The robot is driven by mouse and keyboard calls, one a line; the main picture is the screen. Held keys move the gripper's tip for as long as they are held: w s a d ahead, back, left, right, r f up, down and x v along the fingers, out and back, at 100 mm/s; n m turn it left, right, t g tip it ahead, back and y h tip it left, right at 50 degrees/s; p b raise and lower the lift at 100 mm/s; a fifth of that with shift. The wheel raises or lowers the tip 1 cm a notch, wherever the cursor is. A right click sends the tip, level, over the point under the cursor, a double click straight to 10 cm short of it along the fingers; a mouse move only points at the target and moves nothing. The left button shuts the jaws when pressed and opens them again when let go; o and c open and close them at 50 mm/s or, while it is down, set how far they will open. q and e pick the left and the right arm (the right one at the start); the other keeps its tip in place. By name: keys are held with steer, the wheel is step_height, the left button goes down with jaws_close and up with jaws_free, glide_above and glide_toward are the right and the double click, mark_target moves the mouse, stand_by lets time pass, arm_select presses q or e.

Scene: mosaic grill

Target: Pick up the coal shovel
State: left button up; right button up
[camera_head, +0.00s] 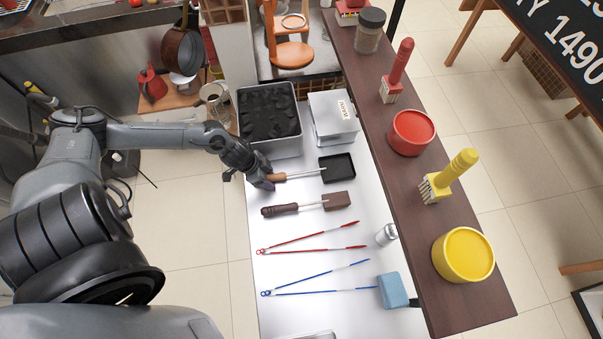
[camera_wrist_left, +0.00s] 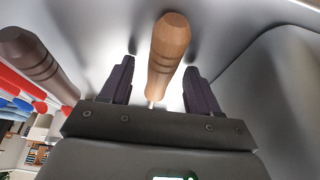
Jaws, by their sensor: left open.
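The coal shovel (camera_head: 338,168) lies on the steel counter, its square black pan to the right and its light wooden handle (camera_head: 278,177) to the left. My left gripper (camera_head: 267,180) is at the handle end. In the left wrist view the wooden handle (camera_wrist_left: 168,45) shows between the two dark fingers of my left gripper (camera_wrist_left: 159,68), with a gap on each side. The left gripper is open. My right gripper is in neither view.
A metal bin of black coal (camera_head: 270,115) and a lidded steel box (camera_head: 333,117) stand behind the shovel. A brown-handled scraper (camera_head: 338,201) lies just in front. Red tongs (camera_head: 320,234) and blue tongs (camera_head: 320,292) lie nearer. A raised wooden shelf (camera_head: 420,209) borders the right.

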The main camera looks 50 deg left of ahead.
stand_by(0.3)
arm_select(q)
steer(key=c, duration=1.1)
steer(key=shift+o, duration=0.2)
